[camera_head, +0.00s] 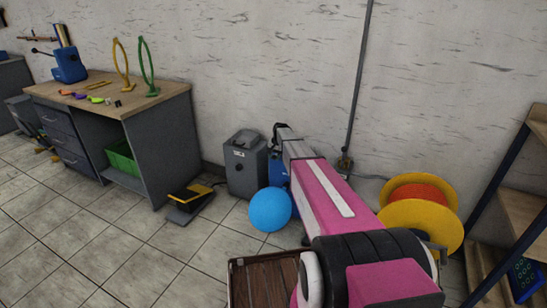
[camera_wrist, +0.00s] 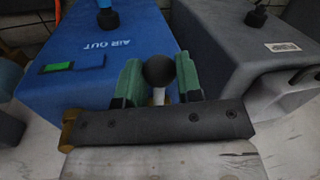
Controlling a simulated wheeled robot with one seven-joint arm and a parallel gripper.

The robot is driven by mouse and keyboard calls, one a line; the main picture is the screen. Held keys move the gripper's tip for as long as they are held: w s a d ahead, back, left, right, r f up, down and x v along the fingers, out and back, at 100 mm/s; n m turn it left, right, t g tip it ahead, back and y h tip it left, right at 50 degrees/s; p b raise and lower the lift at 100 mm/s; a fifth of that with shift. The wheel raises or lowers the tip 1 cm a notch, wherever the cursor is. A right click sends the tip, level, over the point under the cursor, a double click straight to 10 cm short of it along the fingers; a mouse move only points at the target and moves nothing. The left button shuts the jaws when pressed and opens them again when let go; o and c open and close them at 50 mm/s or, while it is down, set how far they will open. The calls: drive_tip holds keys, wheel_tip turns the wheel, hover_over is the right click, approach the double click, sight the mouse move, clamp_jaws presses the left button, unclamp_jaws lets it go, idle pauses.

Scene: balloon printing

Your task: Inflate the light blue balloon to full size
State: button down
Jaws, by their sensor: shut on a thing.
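The light blue balloon (camera_head: 270,209) is round and swollen, low in front of the blue air machine (camera_head: 277,172), which my arm mostly hides in the head view. In the wrist view the blue air machine (camera_wrist: 75,60) bears the words AIR OUT and a lit green switch (camera_wrist: 58,67). A black nozzle (camera_wrist: 107,19) stands on its top, with a bit of light blue above it at the frame edge. My gripper (camera_wrist: 158,82) has its green fingers shut on a black ball knob (camera_wrist: 158,70) on a pale stem. The fingers are not clear in the head view.
A grey pump box (camera_head: 246,162) stands left of the blue machine. A black and yellow foot pedal (camera_head: 190,196) lies near a workbench (camera_head: 160,97). An orange and yellow reel (camera_head: 420,205) and a shelf (camera_head: 510,180) are at right.

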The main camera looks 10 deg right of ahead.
drive_tip(key=shift+d, duration=0.1)
drive_tip(key=c, duration=0.8)
unclamp_jaws()
drive_tip(key=shift+r, duration=0.15)
drive_tip(key=r, duration=0.3)
drive_tip(key=d+r, duration=0.1)
drive_tip(key=r, duration=0.3)
drive_tip(key=s+d+r, duration=0.1)
drive_tip(key=r, duration=0.2)
drive_tip(key=shift+r, duration=0.2)
